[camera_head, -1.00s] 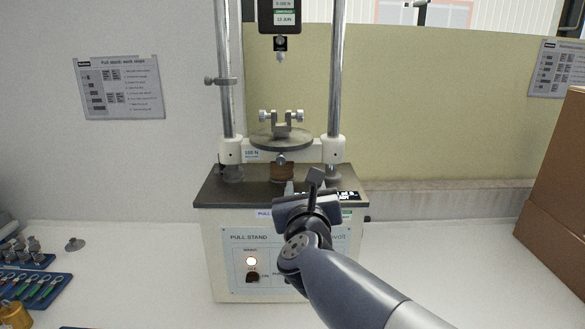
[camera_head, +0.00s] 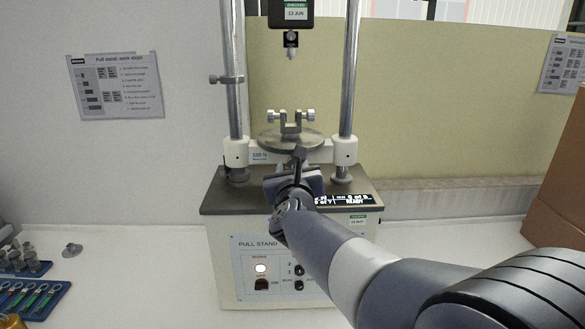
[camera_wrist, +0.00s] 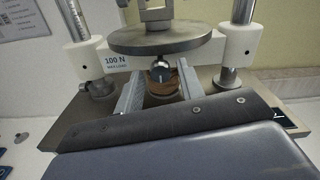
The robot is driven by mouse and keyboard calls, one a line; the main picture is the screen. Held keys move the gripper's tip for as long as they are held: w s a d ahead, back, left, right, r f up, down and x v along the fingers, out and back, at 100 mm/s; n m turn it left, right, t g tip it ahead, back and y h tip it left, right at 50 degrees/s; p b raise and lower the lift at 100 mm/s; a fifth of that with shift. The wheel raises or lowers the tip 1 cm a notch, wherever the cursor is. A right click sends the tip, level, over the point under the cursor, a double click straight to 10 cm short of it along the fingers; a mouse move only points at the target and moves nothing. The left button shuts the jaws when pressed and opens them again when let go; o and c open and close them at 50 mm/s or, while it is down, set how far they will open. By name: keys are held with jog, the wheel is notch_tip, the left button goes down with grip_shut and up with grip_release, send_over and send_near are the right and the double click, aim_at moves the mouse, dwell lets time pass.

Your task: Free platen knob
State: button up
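In the head view my gripper (camera_head: 299,160) hides the knob, and the platen (camera_head: 291,139) shows just above. In the wrist view my gripper (camera_wrist: 160,78) is open, with one grey finger on each side of the knob. A gap shows between each finger and the knob; I cannot tell how far the fingertips reach along it.
The pull stand (camera_head: 240,290) has two steel posts with white collars beside the column. A clamp fixture sits on the platen, below the hanging gauge (camera_head: 291,12). A blue tray (camera_head: 40,302) is at left, cardboard boxes (camera_head: 560,170) at right.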

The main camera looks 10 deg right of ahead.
grip_shut()
